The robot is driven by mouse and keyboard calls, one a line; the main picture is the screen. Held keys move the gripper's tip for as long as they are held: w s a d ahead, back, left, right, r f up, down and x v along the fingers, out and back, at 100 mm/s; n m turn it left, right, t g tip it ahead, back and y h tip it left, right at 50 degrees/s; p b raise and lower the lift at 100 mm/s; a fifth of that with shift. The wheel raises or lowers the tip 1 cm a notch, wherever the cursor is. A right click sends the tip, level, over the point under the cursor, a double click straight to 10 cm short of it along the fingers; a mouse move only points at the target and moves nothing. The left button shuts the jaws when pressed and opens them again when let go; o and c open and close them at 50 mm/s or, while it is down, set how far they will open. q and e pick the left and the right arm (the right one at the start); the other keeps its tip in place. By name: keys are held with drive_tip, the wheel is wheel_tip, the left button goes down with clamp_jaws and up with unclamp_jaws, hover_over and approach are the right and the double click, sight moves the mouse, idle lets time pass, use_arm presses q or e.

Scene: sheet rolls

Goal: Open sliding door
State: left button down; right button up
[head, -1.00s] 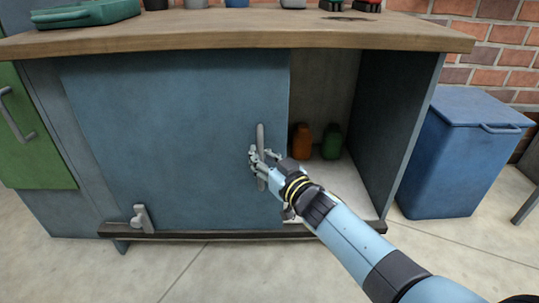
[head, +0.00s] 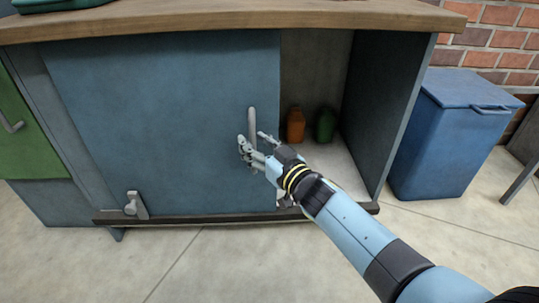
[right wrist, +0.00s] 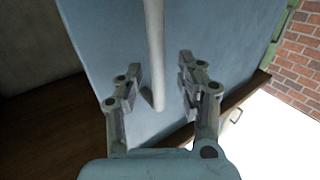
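The blue sliding door (head: 165,125) covers the left and middle of the cabinet front. The right part is open and shows the inside. The door's grey upright bar handle (head: 252,122) is near its right edge. My right gripper (head: 253,139) is at the lower part of this handle, with its fingers spread to either side. In the right wrist view the handle (right wrist: 155,45) stands between and beyond the open fingers (right wrist: 158,80), with gaps on both sides. My left gripper is not in view.
An orange bottle (head: 296,126) and a green bottle (head: 325,125) stand inside the cabinet. A grey latch-like piece (head: 136,206) sits on the dark bottom rail at left. A blue lidded bin (head: 440,140) stands right of the cabinet. The floor in front is clear.

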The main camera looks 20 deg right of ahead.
drive_tip(key=v, duration=1)
drive_tip(key=shift+s, duration=0.3)
drive_tip(key=shift+d, duration=0.1)
